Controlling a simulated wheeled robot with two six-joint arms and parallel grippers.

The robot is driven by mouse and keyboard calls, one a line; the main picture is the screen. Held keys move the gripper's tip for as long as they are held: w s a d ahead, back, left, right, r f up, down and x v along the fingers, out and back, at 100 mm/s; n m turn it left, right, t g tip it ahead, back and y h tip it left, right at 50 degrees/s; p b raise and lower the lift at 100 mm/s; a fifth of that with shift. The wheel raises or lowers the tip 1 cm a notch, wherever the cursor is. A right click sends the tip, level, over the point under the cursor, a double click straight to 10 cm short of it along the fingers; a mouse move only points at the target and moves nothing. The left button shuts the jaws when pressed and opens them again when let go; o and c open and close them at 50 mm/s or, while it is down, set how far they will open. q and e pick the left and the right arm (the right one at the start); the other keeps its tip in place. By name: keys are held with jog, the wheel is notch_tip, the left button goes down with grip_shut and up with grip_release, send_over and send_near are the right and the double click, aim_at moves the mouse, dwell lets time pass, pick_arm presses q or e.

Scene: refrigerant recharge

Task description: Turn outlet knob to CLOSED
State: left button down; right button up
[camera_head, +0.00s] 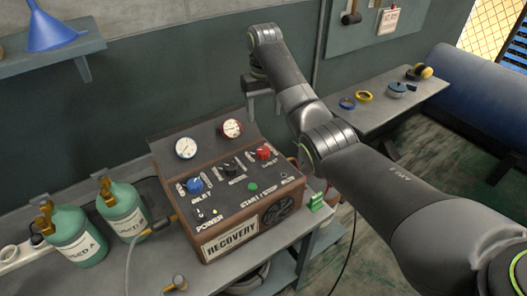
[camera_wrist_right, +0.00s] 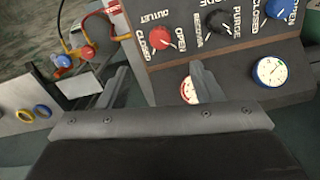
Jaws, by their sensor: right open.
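The red outlet knob (camera_head: 263,152) sits at the right of the recovery unit's sloped panel. In the right wrist view the red knob (camera_wrist_right: 160,38) shows with OUTLET above it, CLOSED to its left and OPEN to its right; I cannot tell which mark it points to. My right gripper (camera_head: 264,108) is open and empty, above and behind the panel's far right corner. In the right wrist view its two fingers (camera_wrist_right: 160,68) are spread below the knob in the picture, apart from it. My left gripper is not in view.
The recovery unit (camera_head: 228,247) stands on a grey bench, with a blue inlet knob (camera_head: 194,185), a black knob (camera_head: 231,168) and two gauges (camera_head: 186,148). Green cylinders (camera_head: 124,212) stand to its left. A side table (camera_head: 372,121) with yellow and blue rings is behind my right arm.

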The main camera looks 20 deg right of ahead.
notch_tip(320, 180, down, 4)
jog(key=b, duration=0.2)
jog(key=p, duration=0.2)
send_over(263, 150)
notch_tip(263, 150, down, 4)
jog(key=shift+r, duration=0.1)
notch_tip(263, 150, down, 7)
jog(key=shift+r, duration=0.1)
jog(key=shift+f, duration=0.35)
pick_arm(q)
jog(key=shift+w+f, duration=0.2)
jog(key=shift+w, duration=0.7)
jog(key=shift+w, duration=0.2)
pick_arm(e)
jog(key=shift+c, duration=0.5)
jog(key=c, duration=0.9)
pick_arm(q)
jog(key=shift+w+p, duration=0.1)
jog(key=shift+p, duration=0.2)
